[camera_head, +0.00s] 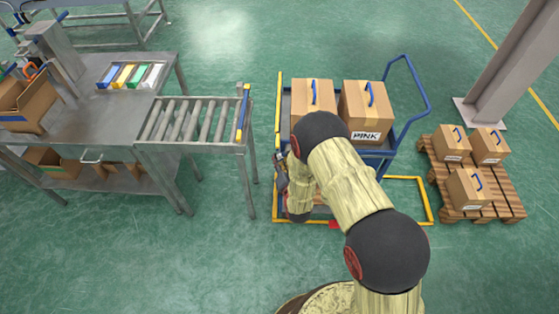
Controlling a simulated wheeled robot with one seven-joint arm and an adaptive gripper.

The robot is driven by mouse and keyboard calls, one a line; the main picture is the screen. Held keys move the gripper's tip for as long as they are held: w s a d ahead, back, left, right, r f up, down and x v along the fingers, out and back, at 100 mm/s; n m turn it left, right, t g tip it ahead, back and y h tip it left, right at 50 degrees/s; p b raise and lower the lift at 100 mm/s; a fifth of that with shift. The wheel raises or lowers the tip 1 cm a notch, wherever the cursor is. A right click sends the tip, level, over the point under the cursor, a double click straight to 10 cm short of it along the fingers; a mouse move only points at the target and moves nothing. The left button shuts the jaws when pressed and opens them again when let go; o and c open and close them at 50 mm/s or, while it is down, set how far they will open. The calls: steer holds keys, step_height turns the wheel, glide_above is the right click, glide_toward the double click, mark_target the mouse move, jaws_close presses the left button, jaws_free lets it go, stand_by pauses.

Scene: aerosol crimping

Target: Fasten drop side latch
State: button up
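A blue cart (398,132) with a push handle stands right of centre. It carries two cardboard boxes, the left one (313,94) and one marked PINK (365,111). My arm crosses in front of the cart and covers much of its near side. My gripper (280,172) is at the cart's left side, small and partly covered by my own arm. Whether its fingers are open or shut does not show. I cannot make out the drop side latch, or whether the gripper touches it.
A roller conveyor (193,120) with a blue and yellow end bar (243,113) stands left of the cart. A wooden pallet (498,206) with three boxes lies to the right, near a grey pillar (511,62). The green floor at front left is clear.

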steer(key=shift+w+a+f, duration=0.15)
steer(key=shift+w, duration=0.5)
steer(key=c, duration=0.3)
steer(key=c, duration=0.4)
jaws_close()
